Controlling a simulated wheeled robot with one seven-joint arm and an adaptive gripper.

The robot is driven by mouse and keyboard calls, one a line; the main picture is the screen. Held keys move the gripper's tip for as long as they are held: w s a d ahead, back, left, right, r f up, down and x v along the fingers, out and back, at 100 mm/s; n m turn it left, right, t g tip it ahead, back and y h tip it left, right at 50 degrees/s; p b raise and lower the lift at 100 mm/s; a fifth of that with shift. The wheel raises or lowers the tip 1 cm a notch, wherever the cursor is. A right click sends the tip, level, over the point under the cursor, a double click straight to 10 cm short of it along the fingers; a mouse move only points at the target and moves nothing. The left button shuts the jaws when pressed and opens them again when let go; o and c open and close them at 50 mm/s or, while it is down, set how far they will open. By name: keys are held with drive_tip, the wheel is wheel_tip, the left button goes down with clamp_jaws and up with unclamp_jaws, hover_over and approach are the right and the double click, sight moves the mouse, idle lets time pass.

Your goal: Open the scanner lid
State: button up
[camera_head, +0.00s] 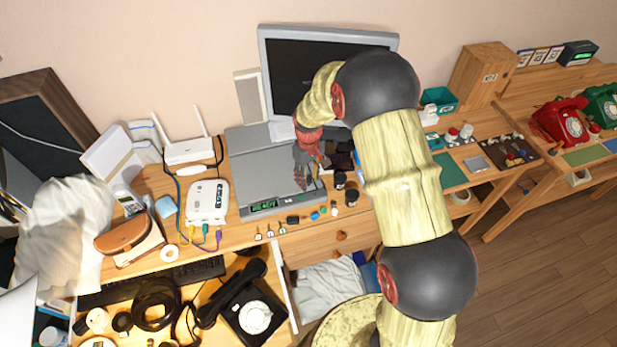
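The scanner (262,170) is a flat grey box on the desk below the monitor, with a lit green display on its front edge. Its lid looks flat and closed. My arm reaches in from the right, and my gripper (307,182) points down at the right front part of the scanner. The gripper covers part of the lid's right side. I cannot tell whether the fingers touch the lid, and their opening is too small to make out.
A monitor (315,62) stands behind the scanner. A white router (190,150) and a white box with cables (207,202) are at its left. Small bottles and caps (340,180) crowd its right and front. A black dial phone (254,313) sits in front, near an open drawer (325,290).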

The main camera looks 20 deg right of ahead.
drive_tip(key=shift+c, duration=1.2)
clamp_jaws()
